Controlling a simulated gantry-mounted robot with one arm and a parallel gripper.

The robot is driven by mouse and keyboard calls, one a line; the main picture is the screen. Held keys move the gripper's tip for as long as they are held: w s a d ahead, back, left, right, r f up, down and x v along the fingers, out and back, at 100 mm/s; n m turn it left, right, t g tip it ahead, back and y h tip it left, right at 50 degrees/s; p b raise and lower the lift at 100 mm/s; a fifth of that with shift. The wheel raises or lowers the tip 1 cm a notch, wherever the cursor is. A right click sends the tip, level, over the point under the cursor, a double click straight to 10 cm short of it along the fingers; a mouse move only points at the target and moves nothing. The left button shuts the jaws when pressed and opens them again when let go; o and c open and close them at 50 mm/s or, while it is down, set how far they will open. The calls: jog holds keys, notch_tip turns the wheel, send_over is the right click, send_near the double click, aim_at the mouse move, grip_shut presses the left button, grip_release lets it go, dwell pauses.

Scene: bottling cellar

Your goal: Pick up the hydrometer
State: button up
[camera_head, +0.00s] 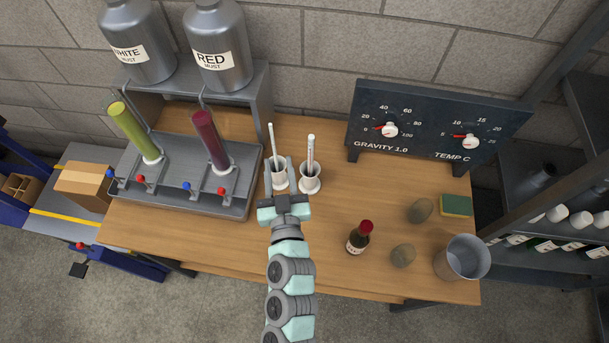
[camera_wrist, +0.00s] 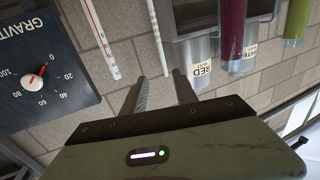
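Two slim rods stand in two white cups on the wooden table. The left, thinner white rod, which looks like the hydrometer (camera_head: 272,140), leans in the left cup (camera_head: 280,181). The right rod (camera_head: 310,150) stands in the right cup (camera_head: 311,186); in the wrist view this rod (camera_wrist: 100,38) carries a red line and scale marks, like a thermometer. My gripper (camera_head: 279,164) is open at the left cup. In the wrist view, the thin rod (camera_wrist: 155,30) lines up with the gap between my open fingers (camera_wrist: 161,74); I cannot tell whether they touch it.
The right cup is close beside my gripper. A rack with yellow and red tubes (camera_head: 209,138) stands left. A dial panel (camera_head: 430,125) is behind right. A small bottle (camera_head: 358,240), two stones (camera_head: 403,255), a sponge (camera_head: 456,205) and a metal cup (camera_head: 463,258) stand right.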

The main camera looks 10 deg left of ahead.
aim_at(272, 134)
jog(key=x, duration=0.4)
jog(key=p+x, duration=0.1)
jog(key=x, duration=0.1)
jog(key=shift+a, duration=0.3)
jog(key=p+x, duration=0.1)
jog(key=x, duration=0.3)
jog(key=shift+a, duration=0.1)
jog(key=shift+w+a+f, duration=0.1)
jog(key=shift+w, duration=0.1)
grip_shut()
